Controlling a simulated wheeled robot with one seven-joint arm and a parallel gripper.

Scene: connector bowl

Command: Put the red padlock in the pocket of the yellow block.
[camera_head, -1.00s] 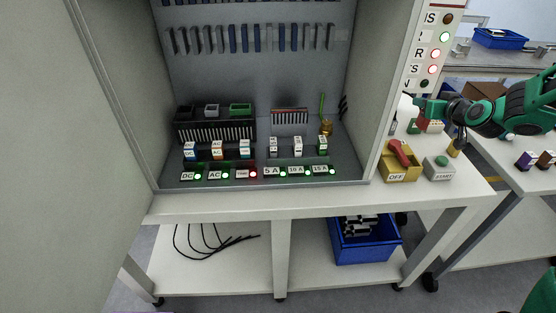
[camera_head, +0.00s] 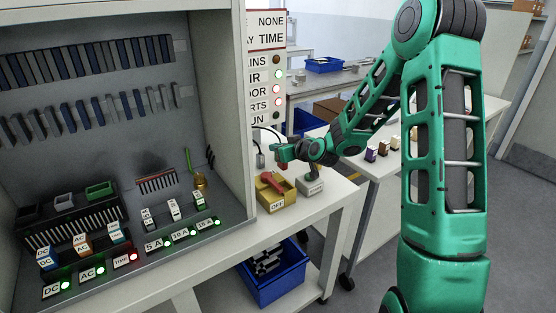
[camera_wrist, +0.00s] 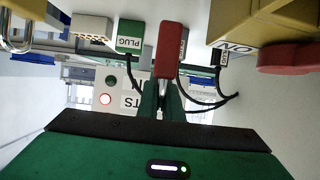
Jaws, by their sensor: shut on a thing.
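The yellow block (camera_head: 277,198), marked OFF and with a red handle on top, stands on the bench right of the cabinet. In the wrist view, a yellow block (camera_wrist: 236,22) marked ON shows at the top right with a red handle beside it. My gripper (camera_head: 281,153) is above and behind the block in the head view. In the wrist view, my gripper (camera_wrist: 165,92) is shut on a red body, the red padlock (camera_wrist: 170,48), apart from the block. The block's pocket is not clearly visible.
A grey START box (camera_head: 310,186) stands right of the block. Near the held padlock, the wrist view shows a green plug block (camera_wrist: 130,36), black cables (camera_wrist: 215,102) and a grey shackle (camera_wrist: 14,38). The cabinet wall (camera_head: 236,120) rises left of the block. A blue bin (camera_head: 275,278) sits below.

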